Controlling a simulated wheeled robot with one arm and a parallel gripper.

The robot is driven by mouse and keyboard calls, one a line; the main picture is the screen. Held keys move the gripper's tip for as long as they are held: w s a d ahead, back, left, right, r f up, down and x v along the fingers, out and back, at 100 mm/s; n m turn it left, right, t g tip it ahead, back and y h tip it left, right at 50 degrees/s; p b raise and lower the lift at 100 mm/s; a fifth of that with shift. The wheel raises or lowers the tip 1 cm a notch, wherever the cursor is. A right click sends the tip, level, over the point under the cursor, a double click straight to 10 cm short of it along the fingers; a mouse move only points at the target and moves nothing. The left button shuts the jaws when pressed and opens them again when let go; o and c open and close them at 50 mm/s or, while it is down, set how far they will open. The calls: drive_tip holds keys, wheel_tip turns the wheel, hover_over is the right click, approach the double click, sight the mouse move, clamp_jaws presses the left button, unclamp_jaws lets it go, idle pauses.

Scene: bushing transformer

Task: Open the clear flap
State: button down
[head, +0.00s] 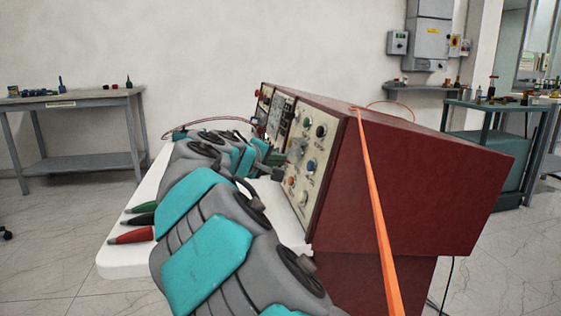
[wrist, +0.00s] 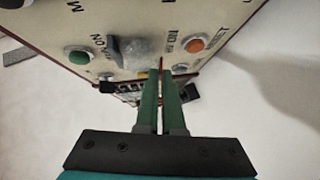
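The clear flap (wrist: 124,52) is a cloudy, see-through cover on the cream control panel (wrist: 155,20), between a green button (wrist: 78,56) and an orange button (wrist: 194,46). It looks closed over what lies beneath, though its hinge is not clear. In the head view the flap (head: 297,149) is a small greyish patch on the panel. My gripper (wrist: 160,76) has two green fingers, close together with a narrow empty gap. In the wrist view its tips appear just right of and below the flap; contact cannot be told.
The panel is on a sloped dark red cabinet (head: 425,165) with an orange strap (head: 375,205) over it. Red, black and green-tipped plugs lie on the white table (head: 112,262) beside my arm. A grey workbench (head: 75,100) stands far left.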

wheel_tip(320, 180, up, 9)
drive_tip(key=d+m+g+y+p, duration=0.1)
drive_tip(key=m+g+y+p, duration=0.2)
drive_tip(key=y, duration=0.9)
drive_tip(key=shift+w+d+m+g, duration=0.2)
drive_tip(key=shift+m+g, duration=0.9)
drive_tip(key=shift+m, duration=1.2)
drive_tip(key=shift+r+y, duration=0.1)
drive_tip(key=shift+y, duration=0.2)
drive_tip(key=c, duration=1)
unclamp_jaws()
drive_tip(key=shift+c, duration=0.2)
drive_tip(key=shift+d, duration=0.1)
